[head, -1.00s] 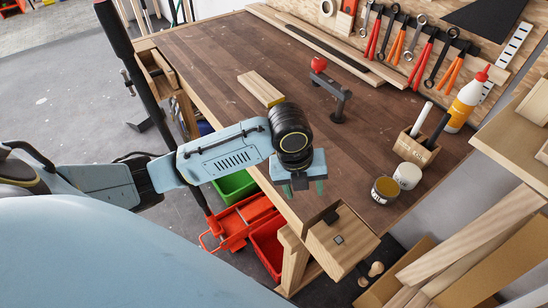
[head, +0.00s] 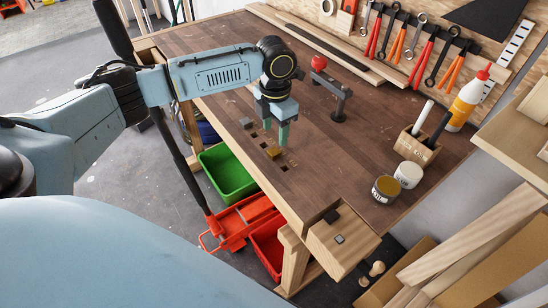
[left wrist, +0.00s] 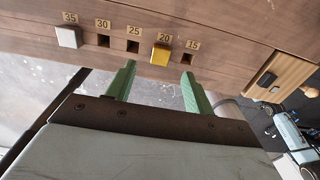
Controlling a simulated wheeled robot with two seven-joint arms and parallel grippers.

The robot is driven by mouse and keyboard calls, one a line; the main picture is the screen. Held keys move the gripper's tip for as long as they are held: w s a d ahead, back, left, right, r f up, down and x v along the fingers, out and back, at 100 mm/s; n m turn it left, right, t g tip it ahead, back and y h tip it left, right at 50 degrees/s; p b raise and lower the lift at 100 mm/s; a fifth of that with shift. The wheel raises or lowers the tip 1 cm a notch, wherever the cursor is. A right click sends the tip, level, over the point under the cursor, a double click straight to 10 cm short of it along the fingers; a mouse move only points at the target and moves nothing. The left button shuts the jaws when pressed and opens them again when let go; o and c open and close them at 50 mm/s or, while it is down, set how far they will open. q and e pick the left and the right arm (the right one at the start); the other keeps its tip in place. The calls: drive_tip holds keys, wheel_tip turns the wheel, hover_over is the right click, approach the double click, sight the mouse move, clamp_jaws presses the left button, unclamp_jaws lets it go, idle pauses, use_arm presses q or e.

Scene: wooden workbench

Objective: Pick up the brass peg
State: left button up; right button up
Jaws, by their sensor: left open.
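The brass peg (head: 273,153) stands in the bench top near its front edge. In the left wrist view the brass peg (left wrist: 160,55) sits at the hole marked 20. My left gripper (head: 276,136) points down over the bench near the peg, its green fingers apart and empty. In the left wrist view the peg appears between and just beyond the two fingertips of the gripper (left wrist: 159,70). I cannot tell the exact height gap. My right gripper is not in view.
A grey peg (left wrist: 68,37) stands at the mark 35; the holes marked 30, 25 and 15 look empty. A red-knobbed clamp (head: 338,105) stands behind the gripper. Cans (head: 385,189), a pen block (head: 416,147) and a glue bottle (head: 467,100) are at the right.

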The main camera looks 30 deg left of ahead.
use_arm(q)
drive_tip(key=f, duration=0.6)
drive_tip(key=shift+s+f, duration=0.25)
drive_tip(key=shift+f, duration=0.15)
drive_tip(key=c, duration=1.1)
wheel_tip(320, 180, up, 10)
wheel_tip(320, 180, up, 7)
drive_tip(key=p, duration=0.9)
hover_over(274, 151)
drive_tip(key=shift+r, duration=0.1)
